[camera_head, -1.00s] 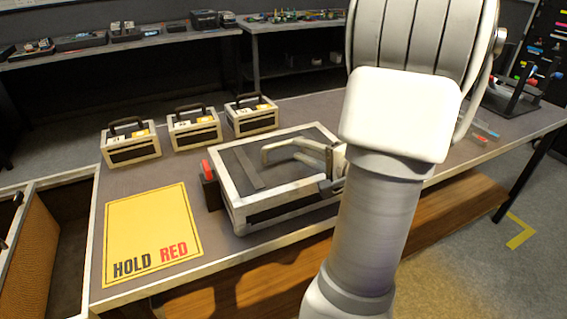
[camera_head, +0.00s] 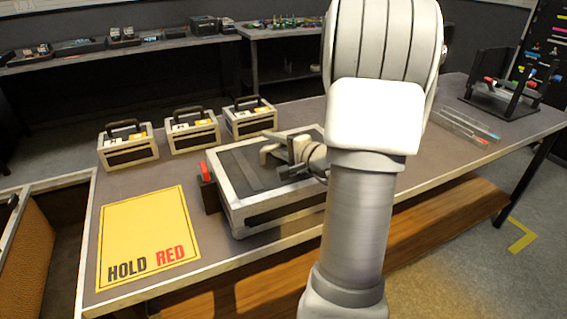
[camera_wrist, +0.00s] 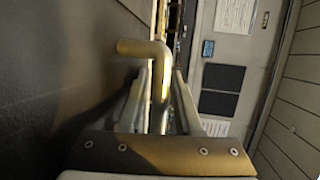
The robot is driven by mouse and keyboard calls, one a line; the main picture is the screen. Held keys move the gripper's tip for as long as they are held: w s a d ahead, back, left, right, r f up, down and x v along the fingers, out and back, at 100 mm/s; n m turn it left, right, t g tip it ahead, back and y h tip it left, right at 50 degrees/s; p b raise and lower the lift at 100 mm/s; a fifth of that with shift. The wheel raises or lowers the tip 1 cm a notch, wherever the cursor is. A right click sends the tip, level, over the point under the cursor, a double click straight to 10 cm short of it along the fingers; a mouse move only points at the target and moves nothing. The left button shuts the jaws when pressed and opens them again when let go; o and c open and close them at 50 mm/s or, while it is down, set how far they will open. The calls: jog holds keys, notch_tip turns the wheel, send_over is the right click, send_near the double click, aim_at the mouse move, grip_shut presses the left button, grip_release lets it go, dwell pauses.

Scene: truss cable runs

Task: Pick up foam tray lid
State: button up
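A large pale-framed case with a dark top (camera_head: 232,165) lies on the table; its top looks like the foam tray lid. A dark strip crosses the top. My gripper (camera_head: 283,153) is low over the right part of this top. In the wrist view, a bent tan bar (camera_wrist: 160,80), like a handle, stands between the pale fingers of my gripper (camera_wrist: 163,85). A dark surface (camera_wrist: 60,70) fills the left of that view. I cannot tell whether the fingers touch or clamp the bar. My arm hides the case's right end.
Several small handled cases (camera_head: 193,132) stand behind the large case. A yellow mat marked HOLD RED (camera_head: 150,235) lies at the left. A red part (camera_head: 207,170) sits at the large case's left end. A black rack (camera_head: 500,90) stands at the far right. The table's right half has free room.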

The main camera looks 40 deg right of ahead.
grip_shut()
jog(key=shift+r, duration=0.1)
dwell(1.2)
